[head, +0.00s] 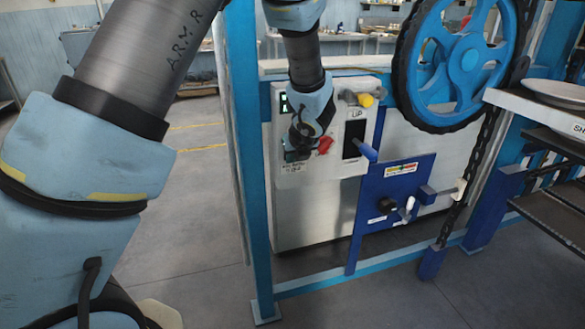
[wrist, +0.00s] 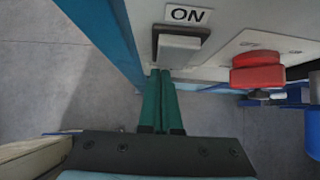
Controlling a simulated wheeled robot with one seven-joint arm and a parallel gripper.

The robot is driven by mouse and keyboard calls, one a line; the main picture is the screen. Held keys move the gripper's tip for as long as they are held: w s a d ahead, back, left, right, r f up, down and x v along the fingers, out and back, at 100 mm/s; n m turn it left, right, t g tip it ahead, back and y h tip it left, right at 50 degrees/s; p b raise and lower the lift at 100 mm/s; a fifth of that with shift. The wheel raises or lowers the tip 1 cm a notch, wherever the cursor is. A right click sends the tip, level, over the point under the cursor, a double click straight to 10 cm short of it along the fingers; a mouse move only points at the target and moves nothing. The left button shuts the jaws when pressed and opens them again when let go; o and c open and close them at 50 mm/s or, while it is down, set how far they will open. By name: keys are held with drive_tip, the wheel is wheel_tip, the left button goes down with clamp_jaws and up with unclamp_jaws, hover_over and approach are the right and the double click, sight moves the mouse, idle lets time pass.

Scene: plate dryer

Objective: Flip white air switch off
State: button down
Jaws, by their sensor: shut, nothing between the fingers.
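The white air switch (wrist: 180,45) shows in the wrist view as a pale rocker in a grey housing, under an "ON" label (wrist: 187,15). My gripper (wrist: 160,73) has its two green fingers together and empty. The fingertips are at the lower left edge of the switch; I cannot tell whether they touch it. In the head view my gripper (head: 297,154) is in front of the lower left part of the white control panel (head: 322,178). It hides the switch there.
A red button (wrist: 257,70) is to the right of the switch; it also shows in the head view (head: 325,145). A blue post (head: 243,150) stands just left.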

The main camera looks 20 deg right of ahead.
drive_tip(key=shift+w, duration=0.1)
idle(0.3)
drive_tip(key=shift+r+p, duration=0.6)
drive_tip(key=shift+r, duration=0.2)
drive_tip(key=shift+f, duration=0.1)
